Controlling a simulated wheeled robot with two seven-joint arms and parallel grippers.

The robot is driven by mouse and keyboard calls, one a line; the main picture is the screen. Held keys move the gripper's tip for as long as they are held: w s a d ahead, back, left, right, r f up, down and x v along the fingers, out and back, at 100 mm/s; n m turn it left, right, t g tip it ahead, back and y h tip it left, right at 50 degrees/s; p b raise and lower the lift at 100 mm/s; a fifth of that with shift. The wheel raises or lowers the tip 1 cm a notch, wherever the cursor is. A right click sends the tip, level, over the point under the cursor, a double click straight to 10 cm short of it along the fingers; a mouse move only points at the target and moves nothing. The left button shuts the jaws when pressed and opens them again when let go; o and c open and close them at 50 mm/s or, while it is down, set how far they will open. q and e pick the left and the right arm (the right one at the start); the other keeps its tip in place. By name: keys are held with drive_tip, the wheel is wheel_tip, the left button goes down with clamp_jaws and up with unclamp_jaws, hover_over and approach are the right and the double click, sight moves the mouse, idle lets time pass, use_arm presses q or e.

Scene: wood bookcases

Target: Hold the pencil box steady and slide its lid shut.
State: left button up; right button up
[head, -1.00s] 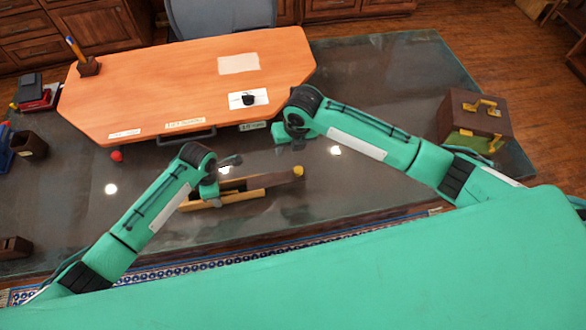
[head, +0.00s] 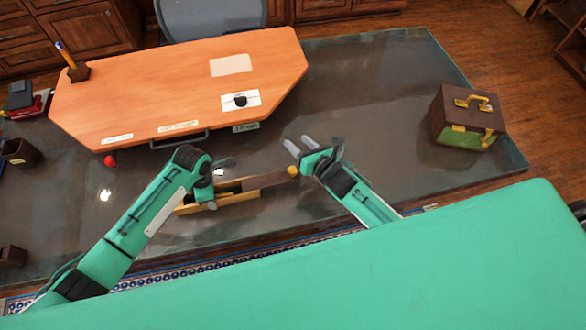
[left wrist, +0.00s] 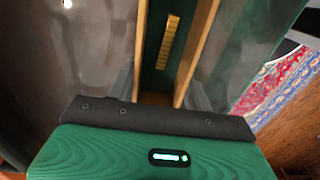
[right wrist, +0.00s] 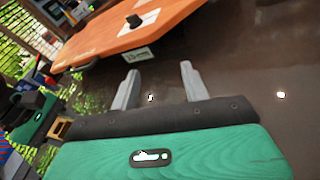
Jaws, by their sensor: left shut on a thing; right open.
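The pencil box (head: 240,198) is a long, light wooden box on the glass tabletop. Its dark brown lid (head: 264,181) sticks out to the right, with a yellow knob (head: 292,171) at its end, so the box is partly open. My left gripper (head: 217,184) is shut across the box and hides part of it. In the left wrist view, the box walls (left wrist: 196,58) run between its fingers, with a dark green inside and a yellow strip. My right gripper (head: 299,145) is open and empty, just behind the knob and apart from it; both fingers show in the right wrist view (right wrist: 160,78).
An orange desk board (head: 170,85) with labels and a handle lies behind the box. A red ball (head: 109,161) sits near its front edge. A brown case with yellow handles (head: 452,108) stands at the right.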

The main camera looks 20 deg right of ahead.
sight(296, 173)
drive_tip(key=s+d+f+n+y, duration=0.1)
drive_tip(key=s+n, duration=0.1)
drive_tip(key=s, duration=0.3)
drive_tip(key=s+d+f+n+y, duration=0.1)
drive_tip(key=s+f+n+y, duration=0.1)
drive_tip(key=s, duration=0.3)
drive_tip(key=s+d+f+n+y, duration=0.1)
drive_tip(key=s+n, duration=0.1)
drive_tip(key=s, duration=0.3)
drive_tip(key=shift+f, duration=0.25)
drive_tip(key=shift+y, duration=0.3)
drive_tip(key=x, duration=1.1)
drive_tip(key=shift+w+a, duration=0.2)
drive_tip(key=shift+w, duration=0.15)
clamp_jaws()
